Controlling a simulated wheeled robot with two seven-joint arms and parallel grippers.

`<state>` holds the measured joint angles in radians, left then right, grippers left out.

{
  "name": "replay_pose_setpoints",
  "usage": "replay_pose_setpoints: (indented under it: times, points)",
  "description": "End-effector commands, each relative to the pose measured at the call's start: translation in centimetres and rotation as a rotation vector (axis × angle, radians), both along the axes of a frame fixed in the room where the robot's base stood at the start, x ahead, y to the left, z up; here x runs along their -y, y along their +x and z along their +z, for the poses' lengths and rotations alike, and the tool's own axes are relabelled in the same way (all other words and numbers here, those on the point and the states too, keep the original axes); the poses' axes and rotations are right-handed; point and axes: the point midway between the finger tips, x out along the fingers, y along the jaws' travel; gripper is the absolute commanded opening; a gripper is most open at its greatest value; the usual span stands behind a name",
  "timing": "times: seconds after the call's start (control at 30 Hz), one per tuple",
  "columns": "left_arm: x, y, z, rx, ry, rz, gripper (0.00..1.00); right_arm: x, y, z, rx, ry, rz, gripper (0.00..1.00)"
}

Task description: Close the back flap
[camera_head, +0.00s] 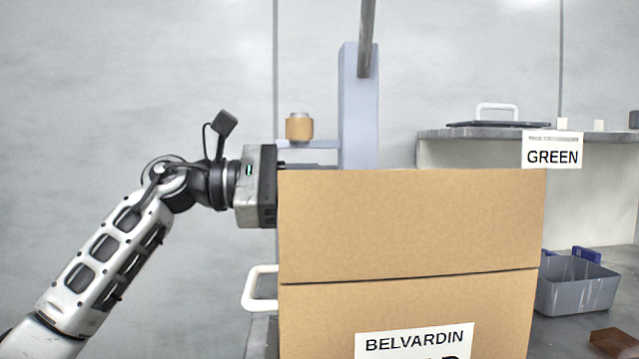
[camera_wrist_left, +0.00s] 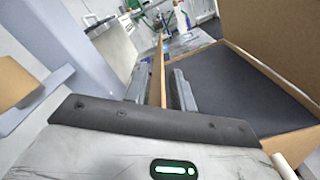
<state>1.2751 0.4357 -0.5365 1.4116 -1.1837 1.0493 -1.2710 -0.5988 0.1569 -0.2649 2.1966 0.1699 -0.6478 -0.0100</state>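A cardboard box (camera_head: 400,310) labelled BELVARDIN stands in front of me, with its near flap (camera_head: 410,225) upright. The near flap also shows at the right of the left wrist view (camera_wrist_left: 285,35), beyond the dark inside (camera_wrist_left: 235,90) of the box. The back flap (camera_wrist_left: 158,80) shows there as a thin upright board, nearly edge-on; the near flap hides it in the head view. My left gripper (camera_wrist_left: 157,90) has its fingers apart, one on each side of this board, with gaps visible. In the head view its fingers are hidden behind the near flap. My right gripper is in neither view.
A blue-grey post (camera_head: 358,110) and a small shelf with a tan roll (camera_head: 299,127) stand behind the box. A counter (camera_head: 440,134) with a GREEN sign is at the back right. A grey bin (camera_head: 575,290) and a brown block (camera_head: 613,341) lie right of the box.

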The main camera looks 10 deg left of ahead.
Motion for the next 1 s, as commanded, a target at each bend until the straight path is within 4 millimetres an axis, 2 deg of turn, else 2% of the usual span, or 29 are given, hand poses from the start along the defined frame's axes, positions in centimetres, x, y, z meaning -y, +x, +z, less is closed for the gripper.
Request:
replay_pose_setpoints:
  times: [0.17, 0.27, 0.37, 0.7, 0.9, 1.0]
  points:
    - [-0.3, 0.0, 0.0, -0.001, -0.001, 0.001, 0.25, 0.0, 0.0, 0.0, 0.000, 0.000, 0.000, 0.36]
    - [-1.4, -0.2, 0.0, -0.001, -0.001, 0.002, 0.25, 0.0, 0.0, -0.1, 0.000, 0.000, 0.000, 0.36]
    - [-3.2, -0.6, -0.1, -0.001, 0.000, 0.004, 0.25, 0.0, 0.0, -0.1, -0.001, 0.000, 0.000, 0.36]
    - [-11.2, -2.2, 0.0, -0.001, 0.000, 0.004, 0.25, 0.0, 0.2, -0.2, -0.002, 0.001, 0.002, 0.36]
    - [-14.4, -2.8, 0.0, -0.001, 0.000, 0.004, 0.25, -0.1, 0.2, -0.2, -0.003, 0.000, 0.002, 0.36]
    - [-15.2, -3.0, 0.0, -0.001, 0.001, 0.001, 0.25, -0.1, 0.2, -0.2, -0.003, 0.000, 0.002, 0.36]
